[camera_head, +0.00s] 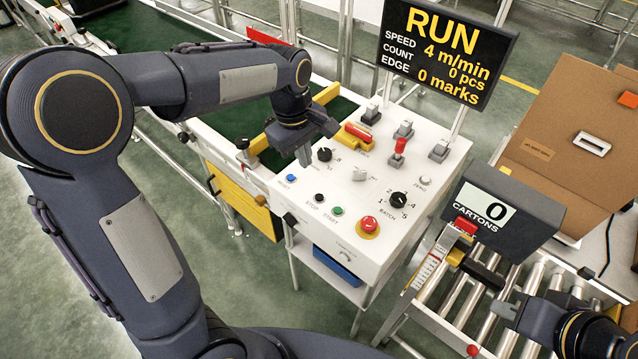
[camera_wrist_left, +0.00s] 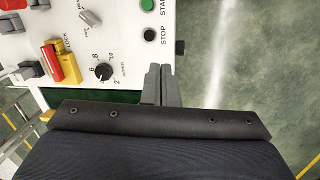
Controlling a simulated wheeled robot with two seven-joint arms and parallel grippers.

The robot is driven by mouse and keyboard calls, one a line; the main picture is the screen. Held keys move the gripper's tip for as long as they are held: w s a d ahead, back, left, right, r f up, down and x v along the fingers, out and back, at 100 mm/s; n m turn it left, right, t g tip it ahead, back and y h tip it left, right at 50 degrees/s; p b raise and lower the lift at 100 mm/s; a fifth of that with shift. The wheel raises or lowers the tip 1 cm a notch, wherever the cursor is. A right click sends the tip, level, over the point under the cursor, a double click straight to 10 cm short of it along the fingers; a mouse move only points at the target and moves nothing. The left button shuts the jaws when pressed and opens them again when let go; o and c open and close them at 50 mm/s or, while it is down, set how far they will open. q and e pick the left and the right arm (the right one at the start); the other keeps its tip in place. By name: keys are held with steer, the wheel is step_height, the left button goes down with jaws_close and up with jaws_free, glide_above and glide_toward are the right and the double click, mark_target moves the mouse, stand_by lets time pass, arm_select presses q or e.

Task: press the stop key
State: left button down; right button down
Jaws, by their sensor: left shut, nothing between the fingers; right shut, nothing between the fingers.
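The stop key (camera_head: 319,197) is a small black round button labelled STOP on the white control panel (camera_head: 288,212), between the blue and green buttons. It also shows in the left wrist view (camera_wrist_left: 149,35), just beyond my fingertips. My left gripper (camera_head: 304,157) is shut and empty over the panel's left part, behind the stop key and apart from it. Its two closed fingers show in the left wrist view (camera_wrist_left: 159,72). My right gripper (camera_head: 506,309) is shut and empty over the roller conveyor at lower right.
The display (camera_head: 447,50) reads RUN, 4 m/min, 0 pcs, 0 marks. Beside the stop key are the green start button (camera_head: 338,211), the blue button (camera_head: 290,178) and a black dial (camera_head: 324,155). A red mushroom button (camera_head: 369,224) sits to the right. A cartons counter (camera_head: 503,210) reads 0.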

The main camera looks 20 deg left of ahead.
mark_target(319, 197)
arm_select(q)
steer(key=w+d, duration=0.1)
steer(key=w+d+f+n+y, duration=0.1)
steer(key=w, duration=0.1)
steer(key=shift+f, duration=0.1)
steer(key=f, duration=0.4)
steer(key=f+p, duration=0.1)
steer(key=f, duration=0.4)
steer(key=f+p, duration=0.1)
steer(key=f, duration=0.4)
steer(key=shift+w, duration=0.25)
